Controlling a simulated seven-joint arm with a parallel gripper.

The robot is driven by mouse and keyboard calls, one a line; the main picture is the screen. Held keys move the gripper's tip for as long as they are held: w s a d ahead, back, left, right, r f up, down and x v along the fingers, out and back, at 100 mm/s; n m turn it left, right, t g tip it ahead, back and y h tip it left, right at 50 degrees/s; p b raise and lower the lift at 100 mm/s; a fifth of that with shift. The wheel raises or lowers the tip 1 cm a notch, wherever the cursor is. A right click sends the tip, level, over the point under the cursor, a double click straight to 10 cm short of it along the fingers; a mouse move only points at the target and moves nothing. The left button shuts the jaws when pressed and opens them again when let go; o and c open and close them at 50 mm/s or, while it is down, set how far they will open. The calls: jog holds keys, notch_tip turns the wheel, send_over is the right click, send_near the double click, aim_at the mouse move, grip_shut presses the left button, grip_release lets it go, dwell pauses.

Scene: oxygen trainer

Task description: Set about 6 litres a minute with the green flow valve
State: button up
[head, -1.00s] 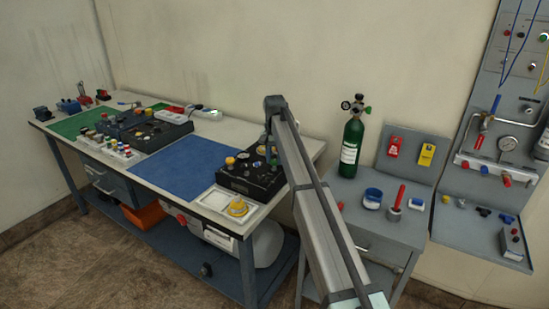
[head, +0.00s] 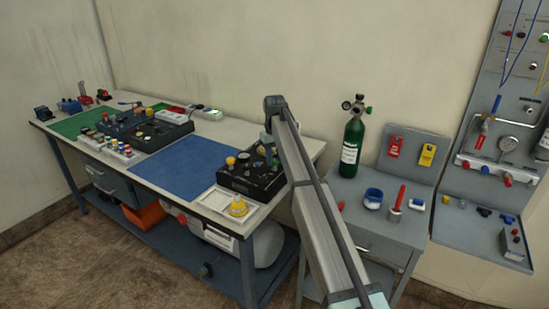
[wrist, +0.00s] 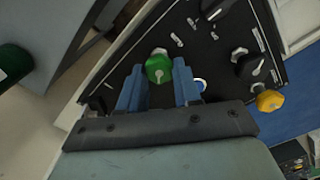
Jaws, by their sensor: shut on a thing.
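The green flow valve (wrist: 158,67) is a round knob with a pale pointer mark on the black trainer panel (wrist: 212,48). In the wrist view my gripper (wrist: 158,80) has its two blue fingers on either side of the knob, shut on it. The panel also shows in the head view (head: 236,182), on the right end of the bench, where my arm hides its right part and the gripper. I cannot read a flow value.
A yellow knob (wrist: 269,100) and a black knob (wrist: 250,66) sit on the panel right of my gripper. A green cylinder (head: 351,148) stands on the side table to the right. The blue mat (head: 180,170) is clear.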

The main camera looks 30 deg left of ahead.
aim_at(274, 160)
jog(key=shift+n, duration=0.3)
dwell(0.4)
jog(key=o, duration=1.1)
jog(key=shift+c, duration=0.2)
notch_tip(274, 160, up, 14)
jog(key=shift+f, duration=0.1)
